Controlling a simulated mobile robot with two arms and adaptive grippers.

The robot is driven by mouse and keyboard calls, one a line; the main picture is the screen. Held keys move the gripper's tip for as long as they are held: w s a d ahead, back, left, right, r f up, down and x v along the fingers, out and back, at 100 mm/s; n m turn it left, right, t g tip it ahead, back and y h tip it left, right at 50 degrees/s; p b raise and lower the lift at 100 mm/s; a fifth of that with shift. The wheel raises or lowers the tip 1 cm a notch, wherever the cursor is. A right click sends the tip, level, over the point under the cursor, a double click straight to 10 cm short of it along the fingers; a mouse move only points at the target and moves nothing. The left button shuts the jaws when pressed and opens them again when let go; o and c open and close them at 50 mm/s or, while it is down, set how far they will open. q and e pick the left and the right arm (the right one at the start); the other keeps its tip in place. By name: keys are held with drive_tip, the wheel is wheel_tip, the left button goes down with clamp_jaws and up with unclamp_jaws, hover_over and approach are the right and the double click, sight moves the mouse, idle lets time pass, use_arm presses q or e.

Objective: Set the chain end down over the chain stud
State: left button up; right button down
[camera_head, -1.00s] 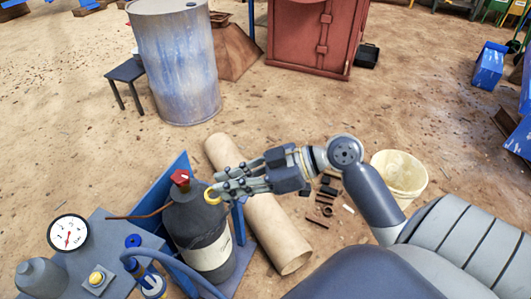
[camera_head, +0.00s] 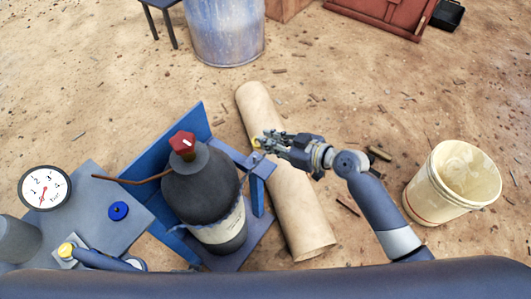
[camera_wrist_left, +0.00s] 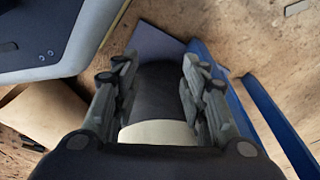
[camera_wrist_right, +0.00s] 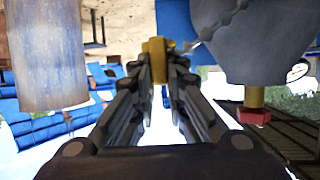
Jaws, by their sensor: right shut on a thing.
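My right gripper (camera_head: 264,142) is shut on the yellow chain end (camera_head: 257,143), above the right side of the blue bottle stand (camera_head: 150,152). The right wrist view shows the yellow chain end (camera_wrist_right: 157,60) at the fingertips, with grey chain (camera_wrist_right: 215,27) running up and right. A dark gas bottle (camera_head: 200,185) with a red valve stands upright in the stand. I cannot make out the chain stud. My left gripper (camera_wrist_left: 158,82) is open; its fingers show on either side of the dark bottle (camera_wrist_left: 160,100). It is outside the head view.
A tan tube (camera_head: 270,120) lies on the ground right of the stand. A cream bucket (camera_head: 425,190) stands farther right. A pressure gauge (camera_head: 44,188) and blue knob (camera_head: 118,211) are at left. A blue-white drum (camera_head: 222,30) stands behind.

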drive_tip(key=f, duration=0.1)
drive_tip(key=a+f, duration=0.1)
drive_tip(key=shift+w+a+f, duration=0.15)
drive_tip(key=shift+a+f, duration=0.15)
use_arm(q)
drive_tip(key=shift+w+r, duration=0.15)
drive_tip(key=shift+w, duration=0.25)
drive_tip(key=shift+w+r, duration=0.1)
drive_tip(key=shift+w, duration=0.05)
